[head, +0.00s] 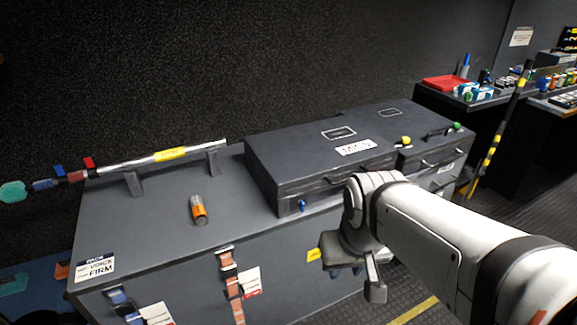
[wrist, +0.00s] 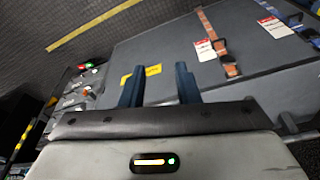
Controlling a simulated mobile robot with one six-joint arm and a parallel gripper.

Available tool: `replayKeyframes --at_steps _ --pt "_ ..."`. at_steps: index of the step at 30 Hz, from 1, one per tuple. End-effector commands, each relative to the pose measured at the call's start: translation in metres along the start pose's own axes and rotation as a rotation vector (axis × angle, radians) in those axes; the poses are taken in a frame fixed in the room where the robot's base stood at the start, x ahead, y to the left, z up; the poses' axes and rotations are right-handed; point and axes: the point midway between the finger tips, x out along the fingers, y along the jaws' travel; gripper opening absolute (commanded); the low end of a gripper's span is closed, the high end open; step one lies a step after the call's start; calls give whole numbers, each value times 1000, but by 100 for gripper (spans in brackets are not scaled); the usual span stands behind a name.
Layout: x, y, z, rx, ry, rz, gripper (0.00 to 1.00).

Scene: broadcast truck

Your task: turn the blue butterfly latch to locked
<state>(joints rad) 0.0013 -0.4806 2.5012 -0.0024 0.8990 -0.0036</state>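The small blue butterfly latch (head: 302,204) is on the front face of the dark grey case (head: 290,160), near its left corner, in the head view. It is too small to tell which way its wings are turned. I cannot make it out in the wrist view. My gripper (head: 357,274) is to the right of the latch and lower in the picture, in front of the bench, apart from the latch. In the wrist view my gripper (wrist: 159,72) has its two dark blue fingers spread with nothing between them.
A yellow latch (head: 406,140) and a green latch (head: 456,126) are farther right along the cases. Straps with buckles (head: 230,275) hang on the bench front. A striped pole (head: 497,135) leans at right.

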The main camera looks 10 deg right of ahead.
Motion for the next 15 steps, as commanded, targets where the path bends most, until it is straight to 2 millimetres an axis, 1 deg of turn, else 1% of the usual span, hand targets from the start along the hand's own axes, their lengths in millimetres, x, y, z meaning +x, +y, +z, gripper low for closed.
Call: replayKeyframes --at_steps 3,5,8,11,12,14,15 --pt "2 0 -1 0 3 1 29" --pt "8 2 -5 2 17 7 29" --pt "28 7 -24 -6 76 26 29" --pt "60 20 -58 -7 188 60 29" --pt "75 26 -74 -10 244 74 29" --pt "97 33 -99 -18 333 90 29" --pt "111 38 -116 -27 394 98 29"
